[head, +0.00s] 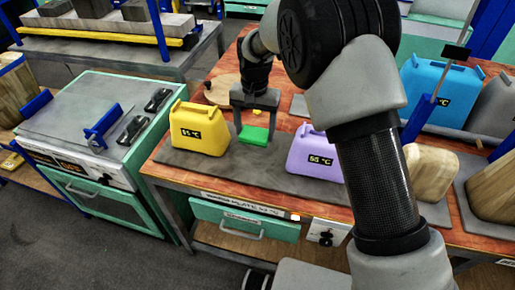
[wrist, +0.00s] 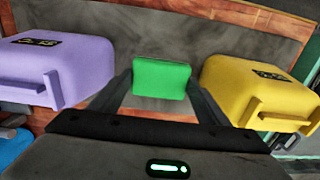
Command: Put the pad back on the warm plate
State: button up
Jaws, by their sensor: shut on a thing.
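The green pad (head: 254,135) is between the two fingers of my gripper (head: 254,122), which is shut on it. It also shows in the wrist view (wrist: 161,78), with a finger at each side. The pad is over the grey warm plate (head: 185,159), in the gap between a yellow canister (head: 199,128) and a purple canister (head: 314,152). I cannot tell whether the pad touches the plate or is held slightly above it. The bare plate surface shows beyond the pad in the wrist view (wrist: 150,32).
Both canisters stand close to my gripper, one at each side. A blue canister (head: 437,90) and wooden blocks (head: 430,170) stand to the right on the bench. A round wooden piece (head: 222,89) lies behind. A green-fronted oven (head: 90,140) stands left.

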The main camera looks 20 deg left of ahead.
notch_tip(320, 180, down, 8)
jog(key=shift+s+f, duration=0.1)
dwell(0.4)
jog(key=shift+f, duration=0.1)
jog(key=o, duration=1.1)
